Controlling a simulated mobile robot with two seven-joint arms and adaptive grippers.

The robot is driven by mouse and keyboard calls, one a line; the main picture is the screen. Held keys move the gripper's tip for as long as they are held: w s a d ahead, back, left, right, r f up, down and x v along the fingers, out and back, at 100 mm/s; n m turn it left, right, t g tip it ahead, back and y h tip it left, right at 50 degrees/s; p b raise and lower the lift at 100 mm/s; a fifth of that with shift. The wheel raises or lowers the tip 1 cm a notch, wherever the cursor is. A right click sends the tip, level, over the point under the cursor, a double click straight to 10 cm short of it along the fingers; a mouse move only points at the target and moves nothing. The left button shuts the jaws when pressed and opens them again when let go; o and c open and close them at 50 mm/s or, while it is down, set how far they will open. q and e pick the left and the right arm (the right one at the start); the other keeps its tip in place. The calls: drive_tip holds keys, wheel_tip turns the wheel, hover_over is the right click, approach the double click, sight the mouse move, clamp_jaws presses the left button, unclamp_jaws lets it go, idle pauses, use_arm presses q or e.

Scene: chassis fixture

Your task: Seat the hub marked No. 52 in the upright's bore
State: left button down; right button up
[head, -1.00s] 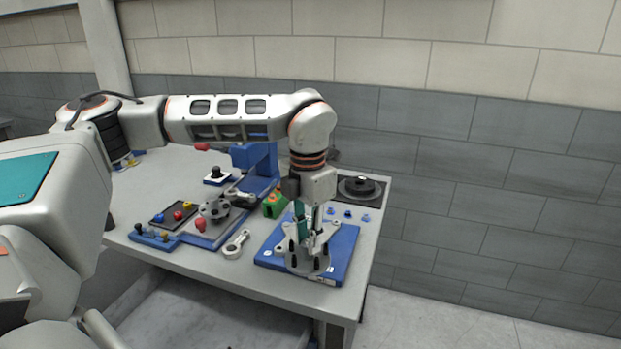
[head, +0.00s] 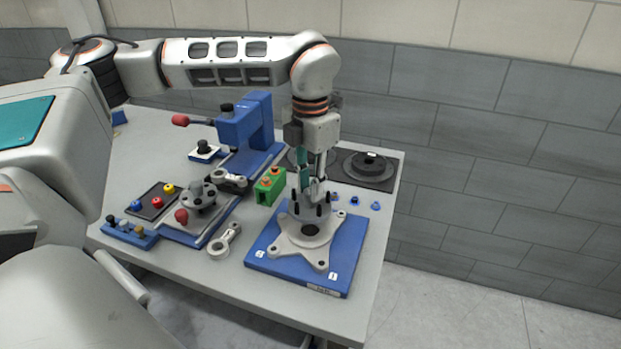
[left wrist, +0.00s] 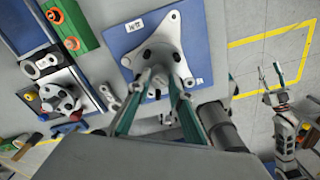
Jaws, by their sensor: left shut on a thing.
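My left gripper (head: 312,183) points down, shut on a grey hub (head: 313,211) with black studs. In the head view, the hub overlaps the back part of the grey upright (head: 287,243), a lobed plate lying on a blue board (head: 270,257). The upright's dark round bore (head: 310,229) shows in front of and below the hub, clear of it. In the left wrist view, the hub (left wrist: 160,62) lies between my fingertips, over the edge of the upright (left wrist: 160,32). I cannot read a number on the hub. My right gripper (left wrist: 270,74) appears far off, fingers apart and empty.
A similar grey hub (head: 200,197) sits on a blue fixture at the left. A green block (head: 270,187), a loose link (head: 224,240) and a blue press (head: 246,122) stand nearby. A black disc (head: 370,162) lies at back right. The table's front edge is close.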

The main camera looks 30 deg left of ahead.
use_arm(q)
drive_tip(key=shift+s+d+f+b, duration=0.1)
drive_tip(key=shift+f+b, duration=0.45)
drive_tip(key=shift+f, duration=0.1)
drive_tip(key=shift+f+b, duration=0.3)
drive_tip(key=shift+f, duration=0.25)
use_arm(e)
drive_tip(key=f, duration=0.2)
drive_tip(key=shift+s+d+f, duration=0.15)
drive_tip(key=shift+s+f, duration=0.2)
drive_tip(key=shift+s, duration=0.05)
drive_tip(key=shift+r, duration=0.1)
drive_tip(key=shift+w+r, duration=0.2)
drive_tip(key=shift+r, duration=0.1)
use_arm(q)
drive_tip(key=shift+f, duration=0.25)
drive_tip(key=shift+f, duration=0.15)
use_arm(e)
drive_tip(key=shift+f, duration=0.15)
drive_tip(key=shift+s+f, duration=0.1)
